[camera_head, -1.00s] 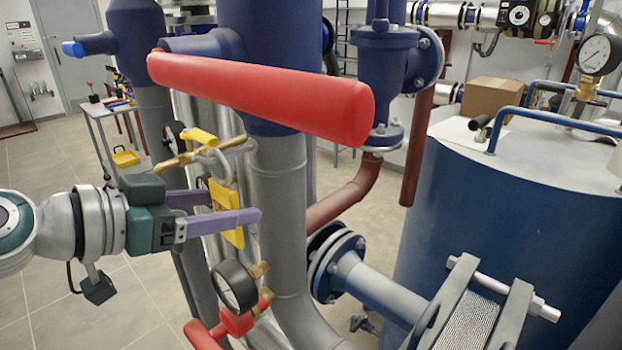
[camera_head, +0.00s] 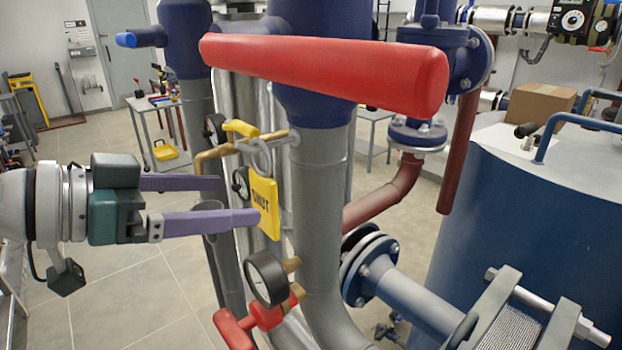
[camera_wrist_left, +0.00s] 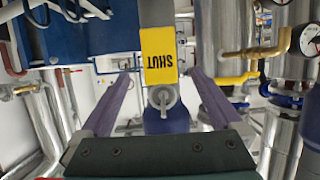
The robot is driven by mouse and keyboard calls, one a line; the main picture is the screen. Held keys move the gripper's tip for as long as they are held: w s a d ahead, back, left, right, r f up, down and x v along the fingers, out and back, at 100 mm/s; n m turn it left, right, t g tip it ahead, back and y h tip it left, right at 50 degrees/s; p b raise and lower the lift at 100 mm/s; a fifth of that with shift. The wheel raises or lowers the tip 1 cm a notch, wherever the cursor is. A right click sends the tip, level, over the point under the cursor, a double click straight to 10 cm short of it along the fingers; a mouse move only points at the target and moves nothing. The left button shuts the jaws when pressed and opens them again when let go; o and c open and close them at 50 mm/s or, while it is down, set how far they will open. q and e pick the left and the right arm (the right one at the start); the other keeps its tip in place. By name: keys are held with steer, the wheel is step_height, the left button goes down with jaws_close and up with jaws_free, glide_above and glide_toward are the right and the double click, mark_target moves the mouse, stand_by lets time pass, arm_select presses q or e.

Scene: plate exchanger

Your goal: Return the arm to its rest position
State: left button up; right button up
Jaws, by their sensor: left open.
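My left gripper (camera_head: 240,202) comes in from the left in the head view, with its two purple fingers spread apart and nothing between them. A yellow tag marked SHUT (camera_head: 264,206) hangs by a grey ring from the brass pipe fitting, just right of the fingertips. In the left wrist view the tag (camera_wrist_left: 159,54) shows upside down ahead, between and beyond the two fingers (camera_wrist_left: 160,85). The tag appears clear of the fingers in that view. My right gripper is not in view.
A large red handle (camera_head: 325,72) crosses above the gripper. A pressure gauge (camera_head: 267,278) and a red valve handle (camera_head: 233,328) sit below the tag. A grey vertical pipe (camera_head: 319,190) stands right behind it.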

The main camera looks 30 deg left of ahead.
arm_select(q)
steer(key=s+d+f+n+g+y+b, duration=0.15)
steer(key=s+d+f+g, duration=0.3)
steer(key=s, duration=0.45)
steer(key=s+d+f+n+g+y+p, duration=0.1)
steer(key=s+d+f+g+y, duration=0.35)
steer(key=s, duration=0.45)
step_height(320, 180, up, 27)
steer(key=a+p, duration=0.1)
steer(key=p, duration=2.6)
steer(key=shift+a+f+h, duration=0.2)
steer(key=shift+h, duration=0.2)
steer(key=shift+f, duration=0.1)
